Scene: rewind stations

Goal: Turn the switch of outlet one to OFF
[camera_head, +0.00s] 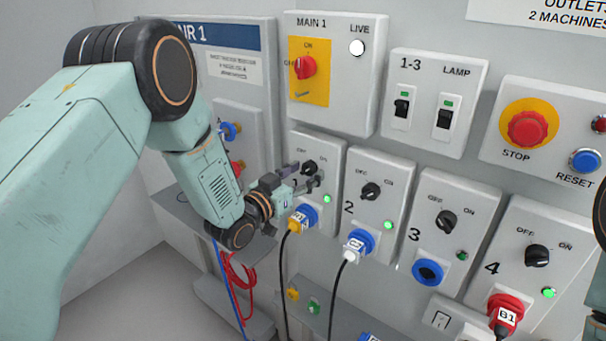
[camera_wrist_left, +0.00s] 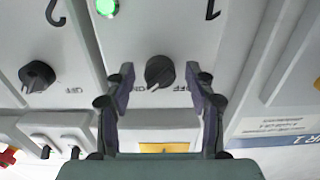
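The black rotary switch of outlet one (camera_head: 309,168) is on the grey outlet-one panel (camera_head: 327,150), with OFF and ON marked above it. In the wrist view, which is upside down, the switch (camera_wrist_left: 159,72) shows between my left fingertips, with a gap on each side. Its pale mark points between the labels, leaning toward ON. A green lamp (camera_head: 327,198) on this panel is lit; it also shows in the wrist view (camera_wrist_left: 107,8). My left gripper (camera_head: 305,180) is open and empty at the switch; the fingers (camera_wrist_left: 162,90) straddle it. My right gripper is out of view.
A yellow-and-blue plug (camera_head: 302,218) with a black cable sits below the switch, close under my gripper. Outlet two (camera_head: 370,190) is to the right. The MAIN 1 box (camera_head: 340,80) is above. Red cable (camera_head: 237,285) hangs below my wrist.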

